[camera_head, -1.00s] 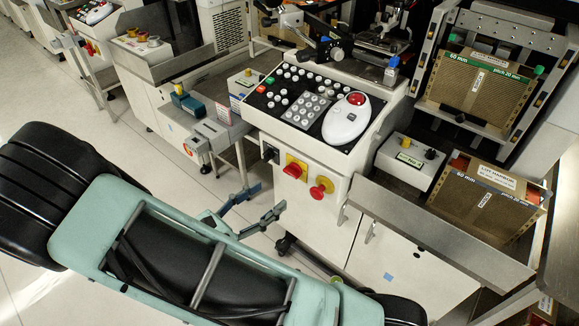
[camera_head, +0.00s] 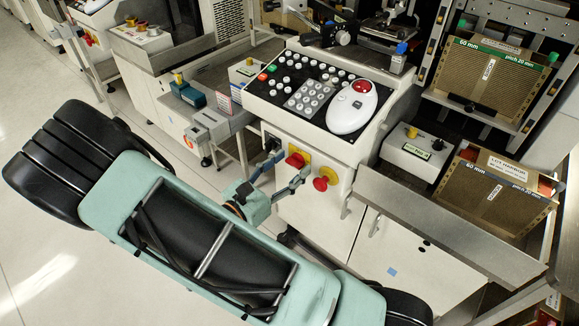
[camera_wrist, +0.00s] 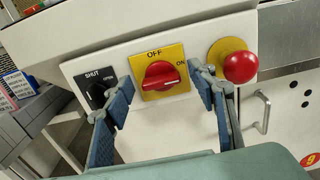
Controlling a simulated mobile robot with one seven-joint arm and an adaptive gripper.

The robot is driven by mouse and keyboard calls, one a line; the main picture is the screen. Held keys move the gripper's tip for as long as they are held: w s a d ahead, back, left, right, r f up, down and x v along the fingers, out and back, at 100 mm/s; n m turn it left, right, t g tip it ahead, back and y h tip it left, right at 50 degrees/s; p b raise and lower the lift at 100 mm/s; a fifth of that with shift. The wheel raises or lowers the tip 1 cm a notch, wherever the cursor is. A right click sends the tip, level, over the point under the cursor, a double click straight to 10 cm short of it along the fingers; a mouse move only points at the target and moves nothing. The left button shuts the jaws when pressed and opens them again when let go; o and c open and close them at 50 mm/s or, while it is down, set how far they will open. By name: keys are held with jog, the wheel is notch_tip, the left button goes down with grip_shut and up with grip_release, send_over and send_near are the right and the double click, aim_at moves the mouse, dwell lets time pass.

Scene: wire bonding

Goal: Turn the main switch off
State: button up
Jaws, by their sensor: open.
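The main switch (camera_wrist: 161,76) is a red rotary knob on a yellow plate marked OFF at the top and ON at the right. In the wrist view its handle lies roughly sideways, toward the ON mark. It also shows on the white machine front in the head view (camera_head: 297,160). My gripper (camera_wrist: 158,82) is open, its two blue-grey fingers on either side of the switch plate, with nothing between them gripped. In the head view my gripper (camera_head: 287,170) is just in front of and below the switch. Contact with the knob cannot be told.
A red mushroom button (camera_wrist: 240,66) on yellow sits close right of the right finger. A black SHUT/OPEN knob (camera_wrist: 97,92) sits by the left finger. The keypad console (camera_head: 312,96) is above. A metal handle (camera_wrist: 262,112) and cabinet door are lower right.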

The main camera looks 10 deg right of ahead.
jog(key=shift+d, duration=0.1)
jog(key=c, duration=1.2)
jog(key=shift+o, duration=0.2)
